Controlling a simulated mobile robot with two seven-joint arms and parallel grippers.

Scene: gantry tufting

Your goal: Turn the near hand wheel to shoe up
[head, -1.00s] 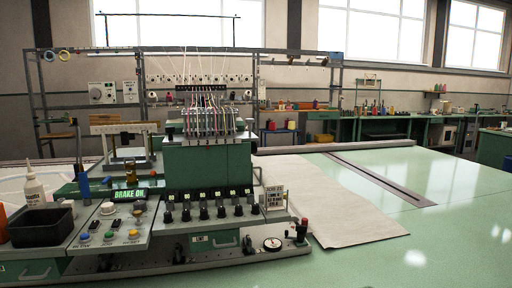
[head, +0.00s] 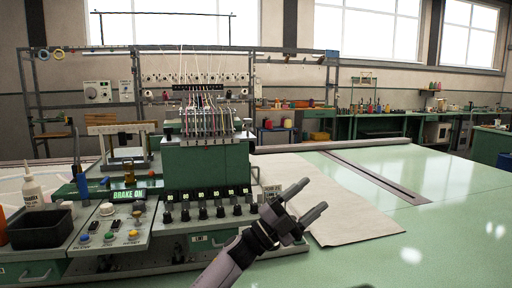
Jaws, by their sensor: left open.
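My left gripper (head: 311,198) is in front of the right end of the green tufting machine (head: 205,168). Its two fingers are apart, point up and right, and hold nothing. I cannot pick out the near hand wheel for certain. The small round dial and the red-topped post at the machine's lower right corner are hidden behind my gripper and forearm. A small white label plate (head: 272,189) shows just above the gripper, partly covered, and its text is too small to read. My right gripper is not in view.
A row of black knobs (head: 203,214) runs along the machine front. Left of it are a button panel (head: 110,233), a lit "BRAKE ON" sign (head: 128,195), a black bin (head: 40,228) and a white bottle (head: 33,187). The pale green table (head: 440,235) is clear at right, beyond a white cloth (head: 345,208).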

